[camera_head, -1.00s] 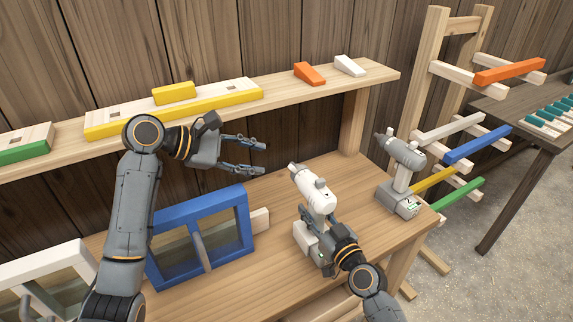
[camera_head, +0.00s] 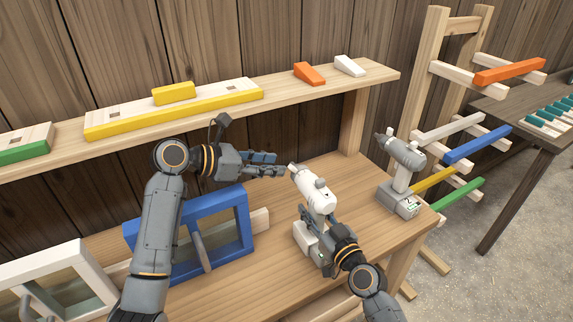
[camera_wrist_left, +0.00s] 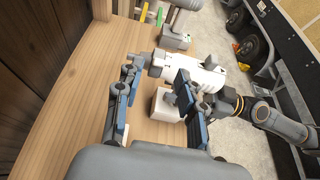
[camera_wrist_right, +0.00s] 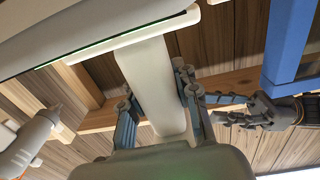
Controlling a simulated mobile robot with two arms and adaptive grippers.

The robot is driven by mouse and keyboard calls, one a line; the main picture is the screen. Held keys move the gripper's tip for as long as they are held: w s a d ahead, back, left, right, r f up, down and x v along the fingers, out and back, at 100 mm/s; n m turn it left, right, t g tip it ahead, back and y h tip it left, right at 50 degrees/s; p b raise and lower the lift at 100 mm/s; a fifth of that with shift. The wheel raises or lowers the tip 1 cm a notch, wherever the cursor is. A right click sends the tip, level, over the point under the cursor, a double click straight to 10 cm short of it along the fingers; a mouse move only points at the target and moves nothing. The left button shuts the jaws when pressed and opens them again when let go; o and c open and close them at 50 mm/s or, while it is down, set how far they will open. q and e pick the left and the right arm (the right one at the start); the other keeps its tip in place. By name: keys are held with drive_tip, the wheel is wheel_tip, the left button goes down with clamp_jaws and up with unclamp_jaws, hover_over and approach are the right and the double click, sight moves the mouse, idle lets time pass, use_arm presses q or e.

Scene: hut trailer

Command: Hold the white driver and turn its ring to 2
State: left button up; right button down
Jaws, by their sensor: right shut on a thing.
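The white driver (camera_head: 314,194) stands upright on the wooden bench, its nose pointing up and left in the head view. My right gripper (camera_head: 321,224) is shut around its handle, and the right wrist view shows the handle (camera_wrist_right: 155,85) between the fingers. My left gripper (camera_head: 279,165) is open and empty, its fingertips close to the nose. In the left wrist view the driver's nose (camera_wrist_left: 143,60) lies near the gap between my spread fingers, and I cannot tell whether they touch it. The ring's number is too small to read.
A grey driver (camera_head: 402,172) stands on the bench (camera_head: 282,287) to the right. A blue frame (camera_head: 247,222) is below my left arm, with a white frame (camera_head: 85,253) to the left. A shelf (camera_head: 230,112) with wedges and blocks runs behind.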

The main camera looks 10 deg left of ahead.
sight(291, 165)
use_arm(q)
drive_tip(key=x, duration=0.5)
clamp_jaws()
